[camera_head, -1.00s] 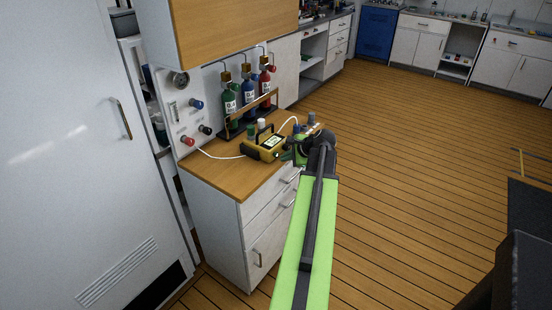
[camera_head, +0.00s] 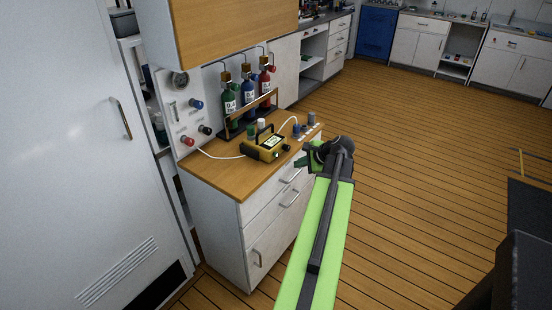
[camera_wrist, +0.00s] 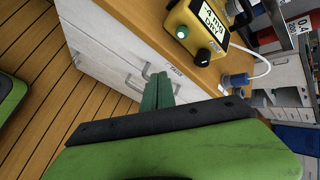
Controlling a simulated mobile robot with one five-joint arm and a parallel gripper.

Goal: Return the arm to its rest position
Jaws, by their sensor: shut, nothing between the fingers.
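My green and black arm reaches up from the bottom of the head view. My gripper (camera_head: 301,162) is at its end, beside the front right edge of the wooden counter (camera_head: 214,181). In the wrist view the green fingers of my gripper (camera_wrist: 157,92) are together with nothing between them. They point toward the white drawer fronts of the cabinet (camera_wrist: 112,62). The fingertips look close to the cabinet front; I cannot tell the exact gap.
A yellow meter (camera_head: 264,149) with a white cable stands on the counter. Green, blue and red bottles (camera_head: 249,98) stand in a rack behind it. A large white door (camera_head: 70,150) is at the left.

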